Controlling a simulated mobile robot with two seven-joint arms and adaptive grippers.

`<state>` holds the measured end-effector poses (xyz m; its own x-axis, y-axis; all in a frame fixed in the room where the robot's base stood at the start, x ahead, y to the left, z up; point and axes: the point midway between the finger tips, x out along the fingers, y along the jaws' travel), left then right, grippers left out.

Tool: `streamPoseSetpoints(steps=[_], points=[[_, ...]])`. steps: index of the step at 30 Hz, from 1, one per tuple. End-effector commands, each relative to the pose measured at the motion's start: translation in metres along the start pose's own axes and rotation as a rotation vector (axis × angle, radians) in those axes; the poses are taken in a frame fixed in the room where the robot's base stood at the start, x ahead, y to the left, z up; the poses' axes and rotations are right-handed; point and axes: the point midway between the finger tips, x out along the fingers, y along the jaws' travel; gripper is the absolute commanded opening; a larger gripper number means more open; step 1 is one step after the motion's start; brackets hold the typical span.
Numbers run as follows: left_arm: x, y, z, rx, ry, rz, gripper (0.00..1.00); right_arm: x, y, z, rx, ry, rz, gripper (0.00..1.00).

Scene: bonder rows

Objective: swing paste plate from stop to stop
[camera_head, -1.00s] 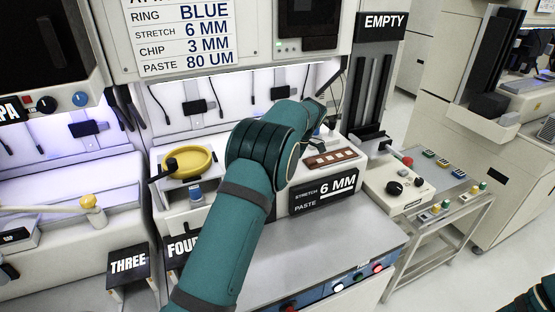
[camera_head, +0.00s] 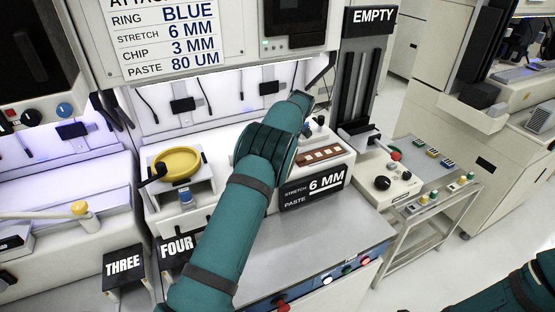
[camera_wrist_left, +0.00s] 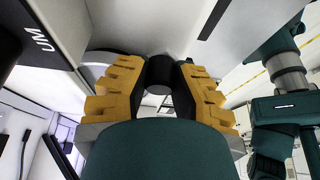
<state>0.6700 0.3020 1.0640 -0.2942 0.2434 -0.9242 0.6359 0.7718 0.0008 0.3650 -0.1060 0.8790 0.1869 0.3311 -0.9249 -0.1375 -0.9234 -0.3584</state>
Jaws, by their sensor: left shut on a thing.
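My left arm reaches up from the bottom of the head view to the fourth machine's bench. Its gripper is hidden there behind the arm. In the left wrist view my left gripper (camera_wrist_left: 160,92) has its yellow fingers closed on a black cylindrical knob (camera_wrist_left: 160,70). I cannot tell what the knob belongs to; a pale rounded part (camera_wrist_left: 97,62) shows behind the left finger. In the head view a yellow round dish (camera_head: 178,163) with a black handle (camera_head: 151,177) sits left of the arm, apart from it. I cannot tell for certain which part is the paste plate.
A brown strip with pale squares (camera_head: 320,155) lies right of the arm, above the "6 MM" sign (camera_head: 312,188). A black upright column (camera_head: 357,85) and a control box (camera_head: 390,182) stand further right. The grey bench top (camera_head: 310,235) is clear.

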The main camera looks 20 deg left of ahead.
Motion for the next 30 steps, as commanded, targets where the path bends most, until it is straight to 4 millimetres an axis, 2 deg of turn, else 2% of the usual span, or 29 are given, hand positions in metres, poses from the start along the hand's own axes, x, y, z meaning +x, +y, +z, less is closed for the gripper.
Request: streamPoseSetpoints(steps=[6, 7, 9, 10, 22, 30], points=[[0.002, 0.001, -0.002, -0.003, 0.005, -0.001, 0.0, 0.0, 0.0, 0.0, 0.0, 0.0, 0.0, 0.47], [0.002, 0.001, -0.002, -0.003, 0.005, -0.001, 0.3, 0.0, 0.0, 0.0, 0.0, 0.0, 0.0, 0.47], [0.002, 0.001, -0.002, -0.003, 0.005, -0.001, 0.54, 0.0, 0.0, 0.0, 0.001, 0.0, 0.0, 0.47], [0.002, 0.001, -0.002, -0.002, 0.004, -0.001, 0.59, 0.0, 0.0, 0.0, 0.001, 0.0, 0.0, 0.47], [-0.004, 0.001, -0.001, -0.001, 0.001, 0.001, 0.59, 0.0, 0.0, 0.0, 0.001, 0.0, 0.0, 0.47], [-0.039, 0.002, 0.0, -0.002, 0.001, 0.002, 0.59, 0.0, 0.0, 0.0, 0.0, 0.0, 0.0, 0.47]])
